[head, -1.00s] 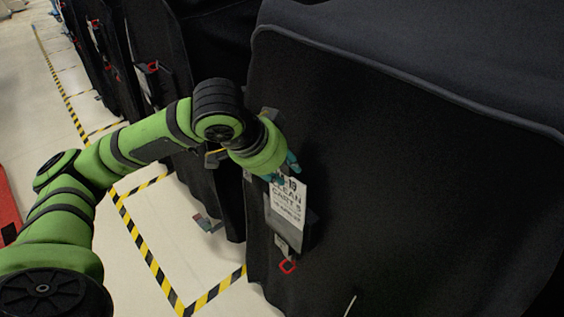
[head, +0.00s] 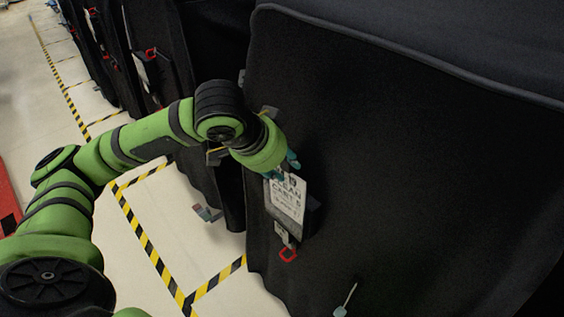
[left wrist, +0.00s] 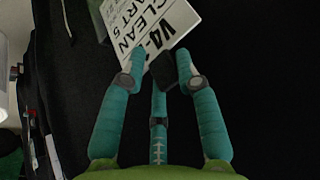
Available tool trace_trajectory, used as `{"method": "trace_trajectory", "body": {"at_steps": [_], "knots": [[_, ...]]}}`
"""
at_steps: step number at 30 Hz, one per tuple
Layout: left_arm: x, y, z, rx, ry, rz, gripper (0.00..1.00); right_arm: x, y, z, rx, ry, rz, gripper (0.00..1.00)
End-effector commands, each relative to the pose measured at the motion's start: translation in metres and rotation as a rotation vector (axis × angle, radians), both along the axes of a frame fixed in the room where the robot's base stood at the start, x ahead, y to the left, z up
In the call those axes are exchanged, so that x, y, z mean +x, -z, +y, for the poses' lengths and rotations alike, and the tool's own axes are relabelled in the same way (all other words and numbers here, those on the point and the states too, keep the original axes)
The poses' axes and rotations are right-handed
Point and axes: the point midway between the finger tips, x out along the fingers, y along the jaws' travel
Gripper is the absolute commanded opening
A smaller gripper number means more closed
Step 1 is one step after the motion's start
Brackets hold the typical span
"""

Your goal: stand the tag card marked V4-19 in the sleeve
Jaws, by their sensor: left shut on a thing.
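The white tag card (head: 287,198) has black print; in the left wrist view the card (left wrist: 139,27) reads V4-, CLEAN and part of CART 5. My left gripper (head: 283,173) is shut on its upper end, with teal fingers at the card's edge in the left wrist view (left wrist: 158,75). The dark sleeve (head: 313,219) is on the front of the black cart cover, behind and around the card's lower part. I cannot tell how deep the card sits in it. A thin pale tip with a teal end (head: 341,310) at the bottom edge looks like part of my right gripper.
A small grey tag with a red ring (head: 288,254) hangs below the sleeve. More covered carts (head: 150,60) stand in a row at the back left.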

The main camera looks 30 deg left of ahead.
Motion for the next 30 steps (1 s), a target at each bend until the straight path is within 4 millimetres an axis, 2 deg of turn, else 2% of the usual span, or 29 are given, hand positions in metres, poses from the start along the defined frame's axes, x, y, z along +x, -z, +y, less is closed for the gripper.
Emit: {"method": "trace_trajectory", "body": {"at_steps": [30], "knots": [[0.000, 0.022, 0.000, 0.000, 0.000, -0.001, 0.00, 0.001, 0.009, 0.000, 0.000, 0.000, -0.001, 0.40]]}}
